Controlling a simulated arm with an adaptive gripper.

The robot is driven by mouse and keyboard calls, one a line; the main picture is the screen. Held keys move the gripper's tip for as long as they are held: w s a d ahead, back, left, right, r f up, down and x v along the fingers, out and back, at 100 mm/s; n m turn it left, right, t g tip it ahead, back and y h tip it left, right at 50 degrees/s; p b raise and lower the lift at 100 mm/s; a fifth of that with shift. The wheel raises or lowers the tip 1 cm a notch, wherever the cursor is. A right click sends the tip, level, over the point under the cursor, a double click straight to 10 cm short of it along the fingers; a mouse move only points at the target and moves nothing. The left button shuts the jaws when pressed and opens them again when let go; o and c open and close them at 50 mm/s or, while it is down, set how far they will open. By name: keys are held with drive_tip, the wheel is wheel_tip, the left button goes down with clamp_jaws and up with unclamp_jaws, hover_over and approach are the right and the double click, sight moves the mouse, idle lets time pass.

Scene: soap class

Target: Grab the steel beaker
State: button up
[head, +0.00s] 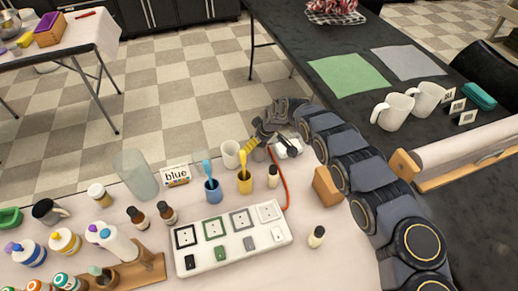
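A dark, metallic-looking cup with a handle (47,211) stands upright at the left of the white table. I cannot be sure whether it is the steel beaker. A small greyish round thing (259,154) shows just under my gripper, mostly hidden, and its kind is unclear. My gripper (262,138) is at the table's far edge, right of a white cup (230,154) and above the greyish thing. Its fingers are small and partly covered, so their opening and any contact do not show.
A tall clear beaker (134,176), a "blue" label (176,177), a blue cup (213,192) and a yellow cup (245,182) crowd the area left of my gripper. A white switch panel (237,255), small bottles and a wooden block (327,187) stand nearer.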

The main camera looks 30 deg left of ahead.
drive_tip(key=c, duration=1.2)
drive_tip(key=r, duration=0.3)
drive_tip(key=shift+d+r, duration=0.25)
drive_tip(key=shift+r, duration=0.15)
drive_tip(key=s+d+r, duration=0.8)
drive_tip(key=s+r, duration=0.1)
drive_tip(key=s, duration=0.2)
